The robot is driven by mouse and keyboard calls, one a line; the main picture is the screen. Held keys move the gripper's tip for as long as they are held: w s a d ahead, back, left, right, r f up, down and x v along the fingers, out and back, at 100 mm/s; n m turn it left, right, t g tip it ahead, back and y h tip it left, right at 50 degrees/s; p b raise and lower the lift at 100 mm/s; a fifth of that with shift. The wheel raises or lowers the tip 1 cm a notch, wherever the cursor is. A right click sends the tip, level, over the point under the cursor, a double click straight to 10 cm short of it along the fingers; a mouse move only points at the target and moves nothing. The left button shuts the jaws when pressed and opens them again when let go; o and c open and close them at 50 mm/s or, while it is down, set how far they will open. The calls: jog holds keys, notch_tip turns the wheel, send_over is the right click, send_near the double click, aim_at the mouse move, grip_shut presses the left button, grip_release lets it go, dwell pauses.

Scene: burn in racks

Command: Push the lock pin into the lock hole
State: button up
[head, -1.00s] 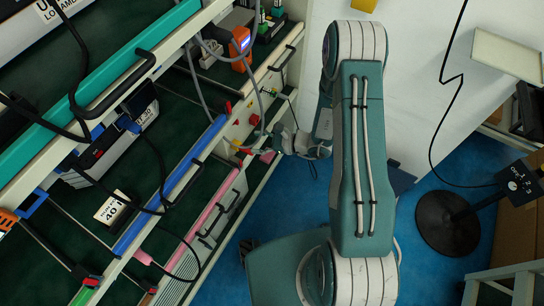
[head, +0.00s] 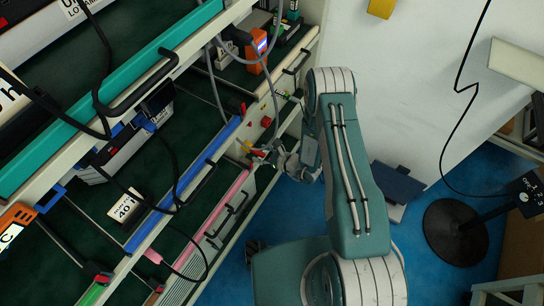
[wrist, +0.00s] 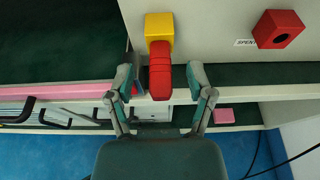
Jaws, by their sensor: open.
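A red, rounded pin (wrist: 160,78) sticks out of a yellow block (wrist: 159,28) on the pale rack edge in the wrist view. My gripper (wrist: 160,84) is open, with one finger on each side of the red pin. Gaps show between the fingers and the pin, so I see no grip on it. In the head view, my gripper (head: 268,157) is at the rack's front, beside small yellow and red parts, partly hidden by my own arm.
A "SPENT" label (wrist: 246,43) is beside the red block. The rack has a blue rail (head: 185,180), a pink rail (head: 222,205) and hanging black cables. A black round stand (head: 455,232) is at the right.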

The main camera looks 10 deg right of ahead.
jog(key=shift+x, duration=1.25)
grip_shut()
